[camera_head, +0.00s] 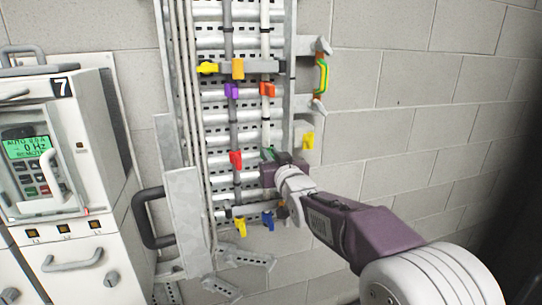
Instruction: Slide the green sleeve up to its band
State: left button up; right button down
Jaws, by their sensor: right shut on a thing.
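The green sleeve (267,154) shows as a small patch on the right-hand upright pipe (266,120) of the tray. Most of it is hidden behind my right gripper (272,166). My right gripper is purple and grey, reaches in from the lower right, and is shut on the sleeve. An orange piece (268,89) sits on the same pipe, above the gripper. I cannot make out which mark on the pipe is the sleeve's band. My left gripper is not in view.
Purple (231,90) and red (236,158) pieces sit on the left pipe. A yellow-green looped cable (322,76) sticks out at right. A grey cabinet (60,150) stands at left, with a dark handle (148,218) beside the tray. The block wall at right is bare.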

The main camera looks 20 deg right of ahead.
aim_at(267, 121)
dwell(0.8)
notch_tip(267, 121, up, 8)
jog(key=p, duration=0.4)
jog(key=shift+r, duration=0.4)
jog(key=c, duration=1.4)
grip_release()
jog(key=shift+f, duration=0.1)
